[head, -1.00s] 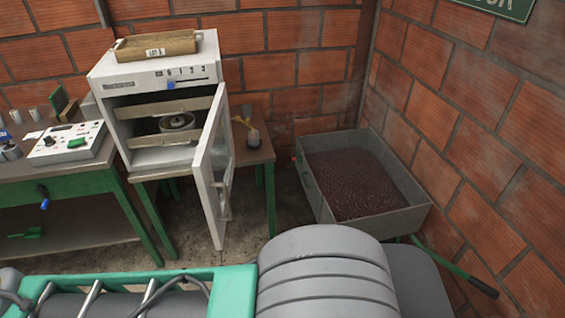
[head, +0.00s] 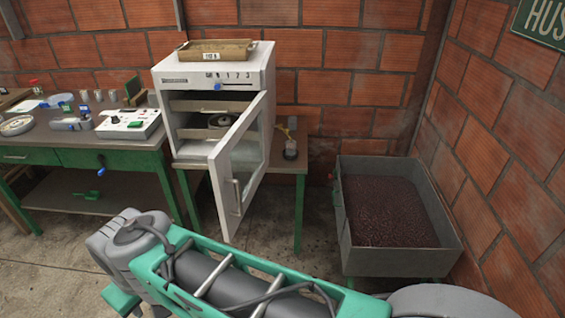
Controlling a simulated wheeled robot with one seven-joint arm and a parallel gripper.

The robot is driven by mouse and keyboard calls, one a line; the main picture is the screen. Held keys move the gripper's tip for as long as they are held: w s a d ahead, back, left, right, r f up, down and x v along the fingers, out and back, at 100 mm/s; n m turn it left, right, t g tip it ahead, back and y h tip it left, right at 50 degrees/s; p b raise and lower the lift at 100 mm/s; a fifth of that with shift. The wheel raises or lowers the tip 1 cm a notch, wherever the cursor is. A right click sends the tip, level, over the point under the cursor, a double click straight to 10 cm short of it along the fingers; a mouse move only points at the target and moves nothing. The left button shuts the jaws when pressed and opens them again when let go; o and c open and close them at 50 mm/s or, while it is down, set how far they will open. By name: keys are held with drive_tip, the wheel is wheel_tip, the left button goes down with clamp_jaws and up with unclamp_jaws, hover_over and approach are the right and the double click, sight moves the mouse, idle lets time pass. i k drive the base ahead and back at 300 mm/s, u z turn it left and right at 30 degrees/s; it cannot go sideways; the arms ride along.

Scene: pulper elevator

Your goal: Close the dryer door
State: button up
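The dryer (head: 168,76) is a white box standing on a green-legged table (head: 298,217) against the brick wall. Its door (head: 236,170) has a glass pane and a bar handle (head: 236,196). The door is hinged at the right and swung wide open toward me. Inside are shelf rails and a round metal dish (head: 222,121). My green and grey arm crosses the bottom of the view, in front of and below the door, apart from it in the picture. My gripper cannot be made out.
A wooden tray (head: 216,51) lies on top of the dryer. A grey bin (head: 392,261) of dark beans stands at the right. A green workbench (head: 85,158) with a white meter (head: 128,123) and several small items is at the left.

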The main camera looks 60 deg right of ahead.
sight(231, 213)
drive_tip(key=z, duration=1.6)
drive_tip(key=i, duration=0.5)
drive_tip(key=u, duration=0.3)
drive_tip(key=k, duration=1)
drive_tip(key=u, duration=1.45)
drive_tip(key=i, duration=0.75)
drive_tip(key=z, duration=0.8)
drive_tip(key=i, duration=0.35)
drive_tip(key=z, duration=0.3)
